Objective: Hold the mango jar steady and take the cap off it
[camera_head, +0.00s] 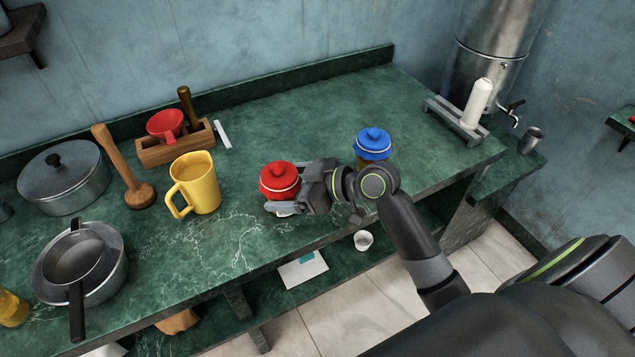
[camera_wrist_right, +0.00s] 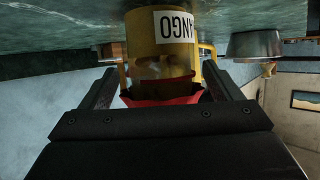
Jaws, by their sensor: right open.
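The mango jar shows in the right wrist view (camera_wrist_right: 146,45), upside down in the picture, with a white label reading MANGO and yellowish contents. Its red cap (camera_head: 280,177) is on top of it in the head view, and the cap also shows in the right wrist view (camera_wrist_right: 160,102). My right gripper (camera_head: 287,190) is open, its two fingers on either side of the jar near the cap. I cannot tell whether a finger touches the jar. Most of the jar body is hidden in the head view. My left gripper is not in view.
A jar with a blue cap (camera_head: 373,143) stands to the right, behind my right wrist. A yellow mug (camera_head: 196,183) stands left of the mango jar. The counter (camera_head: 300,115) behind the jar is clear.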

